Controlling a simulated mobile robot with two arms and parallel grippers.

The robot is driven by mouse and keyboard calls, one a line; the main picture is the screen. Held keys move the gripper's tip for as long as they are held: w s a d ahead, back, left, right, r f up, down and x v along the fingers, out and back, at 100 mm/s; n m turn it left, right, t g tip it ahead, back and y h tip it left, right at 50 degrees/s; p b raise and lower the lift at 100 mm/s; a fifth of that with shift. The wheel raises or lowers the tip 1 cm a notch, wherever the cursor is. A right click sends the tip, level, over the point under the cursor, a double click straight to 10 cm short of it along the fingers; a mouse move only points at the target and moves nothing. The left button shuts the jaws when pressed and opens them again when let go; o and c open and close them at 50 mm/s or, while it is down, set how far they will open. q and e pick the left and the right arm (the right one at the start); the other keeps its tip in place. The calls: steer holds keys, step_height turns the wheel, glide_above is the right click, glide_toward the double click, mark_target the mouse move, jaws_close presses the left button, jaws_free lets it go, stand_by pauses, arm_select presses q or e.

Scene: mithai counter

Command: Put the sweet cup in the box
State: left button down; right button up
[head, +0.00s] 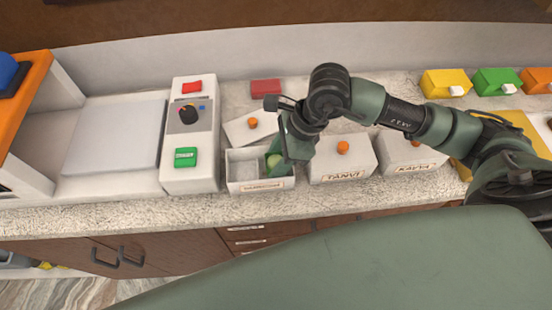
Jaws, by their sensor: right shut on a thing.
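An open white box (241,171) with a label on its front stands on the counter, left of the box marked TANVI. A divider splits its inside. Its lid (244,129) with an orange knob lies tilted behind it. My right gripper (276,162) points down at the right compartment of the open box. It is shut on the sweet cup (273,160), which shows as a small green round patch. The gripper hides most of the cup, so I cannot tell whether it touches the box floor. My left gripper is out of view.
Closed white boxes marked TANVI (342,173) and KAVYA (412,168) stand to the right. Yellow (444,82) and green (495,81) blocks sit at the back right, and a red block (265,88) behind the lid.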

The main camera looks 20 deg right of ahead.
steer(key=shift+f, duration=0.2)
steer(key=o, duration=1.1)
step_height(320, 180, up, 2)
steer(key=shift+r+p, duration=0.1)
steer(key=shift+p, duration=1.1)
steer(key=shift+d+r+b, duration=0.4)
steer(key=shift+d+b, duration=0.05)
steer(key=shift+b, duration=0.5)
steer(key=b+v, duration=0.2)
steer(key=v, duration=0.8)
steer(key=shift+s+r, duration=0.1)
